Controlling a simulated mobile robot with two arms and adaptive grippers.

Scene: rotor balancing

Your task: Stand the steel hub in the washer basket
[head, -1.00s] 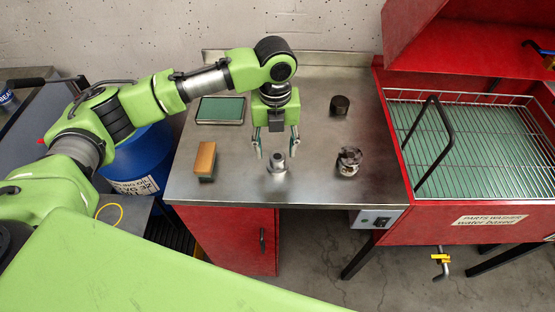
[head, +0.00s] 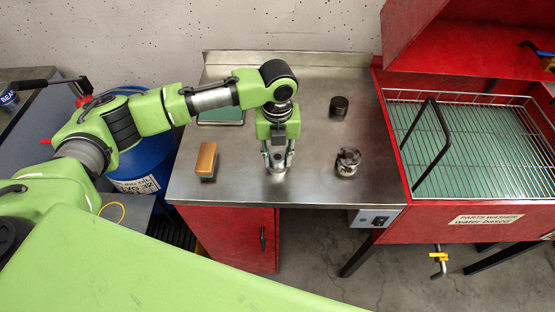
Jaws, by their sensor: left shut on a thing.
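The steel hub (head: 277,171) stands upright on the steel bench, a silver flanged piece with a narrower top. My left gripper (head: 277,158) points down over it and is shut on its upper part; the fingers hide some of it. The hub's base appears to be on the bench top. The washer basket (head: 466,184) is a wire basket in the red parts washer at the right, with a dark handle (head: 440,160) across its left part. It looks empty. My right gripper is not in view.
On the bench (head: 310,90) are a wood-backed brush (head: 207,160) at left, a green tray (head: 221,112) behind, a dark cylinder (head: 339,105) and a shiny metal part (head: 348,161) at right. The red washer's rim and raised hood (head: 470,45) border the basket.

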